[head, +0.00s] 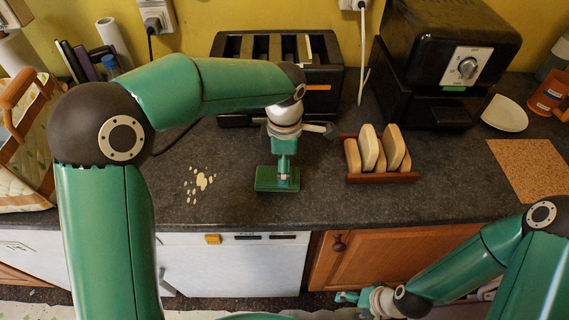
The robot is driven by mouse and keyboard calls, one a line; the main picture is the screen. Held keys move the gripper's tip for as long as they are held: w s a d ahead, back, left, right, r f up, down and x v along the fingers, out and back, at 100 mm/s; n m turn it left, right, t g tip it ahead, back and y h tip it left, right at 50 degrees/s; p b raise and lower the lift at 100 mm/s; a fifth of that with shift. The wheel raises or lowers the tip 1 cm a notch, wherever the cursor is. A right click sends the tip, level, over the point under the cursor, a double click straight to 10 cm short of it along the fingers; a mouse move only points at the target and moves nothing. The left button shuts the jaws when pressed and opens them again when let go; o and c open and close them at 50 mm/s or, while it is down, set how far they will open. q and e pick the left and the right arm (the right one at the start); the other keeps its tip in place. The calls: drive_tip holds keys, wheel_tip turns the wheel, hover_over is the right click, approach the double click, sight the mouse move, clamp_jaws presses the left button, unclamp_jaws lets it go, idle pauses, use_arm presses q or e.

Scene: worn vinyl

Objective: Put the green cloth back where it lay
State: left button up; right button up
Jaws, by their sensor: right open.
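The green cloth (264,181) shows as a small, flat, dark green pad at the front of the dark worktop (330,207). My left gripper (284,181) points straight down at it, its fingers overlapping the pad in the head view. I cannot tell whether the fingers are shut on it or whether it touches the worktop. My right gripper (346,297) is open, low in front of the cabinets and below the worktop edge, with nothing seen in it.
Pale spots (202,181) lie left of the cloth. A wooden rack (382,178) with slices stands to its right. A black toaster (325,80) stands behind. At right are a black machine (420,70), a white dish (504,114) and a cork mat (530,167).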

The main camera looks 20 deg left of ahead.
use_arm(q)
drive_tip(key=shift+r+p, duration=1.15)
drive_tip(key=shift+r, duration=0.65)
wheel_tip(320, 180, up, 12)
drive_tip(key=shift+f, duration=0.1)
